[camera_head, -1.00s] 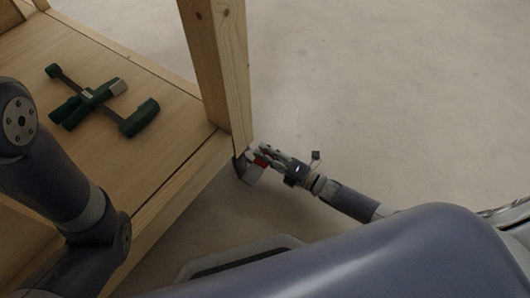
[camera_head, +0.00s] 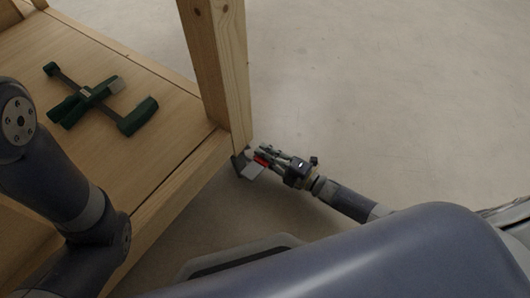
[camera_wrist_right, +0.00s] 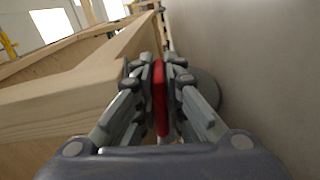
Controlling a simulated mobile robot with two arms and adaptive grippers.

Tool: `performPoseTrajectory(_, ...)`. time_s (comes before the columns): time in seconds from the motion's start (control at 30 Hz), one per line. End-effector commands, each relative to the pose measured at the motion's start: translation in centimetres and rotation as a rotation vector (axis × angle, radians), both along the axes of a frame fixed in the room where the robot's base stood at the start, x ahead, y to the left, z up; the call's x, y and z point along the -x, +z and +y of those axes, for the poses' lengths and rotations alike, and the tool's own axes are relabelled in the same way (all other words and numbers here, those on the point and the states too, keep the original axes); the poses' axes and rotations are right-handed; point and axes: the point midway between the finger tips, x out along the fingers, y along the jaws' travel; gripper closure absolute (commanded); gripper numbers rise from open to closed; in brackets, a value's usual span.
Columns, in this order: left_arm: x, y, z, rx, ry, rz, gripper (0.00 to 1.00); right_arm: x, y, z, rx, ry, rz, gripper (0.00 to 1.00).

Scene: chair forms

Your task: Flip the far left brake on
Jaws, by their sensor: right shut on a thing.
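A caster with a red brake lever sits under the near corner post of the wooden frame. In the head view the red brake (camera_head: 262,160) shows between the fingers of my right gripper (camera_head: 265,158). In the right wrist view the red brake (camera_wrist_right: 159,97) stands upright between the fingers of my right gripper (camera_wrist_right: 160,85), which is shut on it. Part of the grey caster (camera_wrist_right: 203,88) shows behind the fingers. The fingers hide most of the caster. My left arm shows at the left, but its gripper is out of view.
The wooden frame's corner post (camera_head: 218,75) rises just beside my right gripper. A green and black clamp (camera_head: 98,97) lies on the wooden shelf (camera_head: 150,110). The concrete floor (camera_head: 390,90) to the right is clear.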

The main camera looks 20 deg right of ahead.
Motion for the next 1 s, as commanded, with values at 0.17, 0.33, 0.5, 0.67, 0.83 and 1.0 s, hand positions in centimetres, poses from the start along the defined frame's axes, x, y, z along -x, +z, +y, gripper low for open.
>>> performPoseTrajectory(0.17, -0.02, -0.17, 0.00, 0.000, 0.000, 0.000, 0.40, 0.07, -0.47, -0.03, -0.055, -0.001, 0.046, 1.00)
performPoseTrajectory(0.33, -0.02, -0.21, 0.01, 0.000, 0.000, 0.001, 0.40, 0.09, -0.60, -0.01, -0.082, -0.001, 0.067, 1.00)
performPoseTrajectory(0.5, -0.03, -0.20, 0.00, 0.000, 0.000, 0.001, 0.40, 0.11, -0.63, -0.01, -0.089, 0.000, 0.073, 1.00)
performPoseTrajectory(0.67, -0.03, -0.21, -0.01, 0.000, 0.000, 0.001, 0.40, 0.12, -0.65, -0.01, -0.090, 0.000, 0.074, 1.00)
performPoseTrajectory(0.83, -0.03, -0.22, -0.01, 0.000, 0.000, 0.001, 0.40, 0.11, -0.66, -0.02, -0.090, 0.000, 0.074, 0.70)
performPoseTrajectory(1.0, -0.03, -0.22, -0.01, 0.000, 0.000, 0.001, 0.40, 0.07, -0.59, 0.01, -0.089, -0.001, 0.072, 0.70)
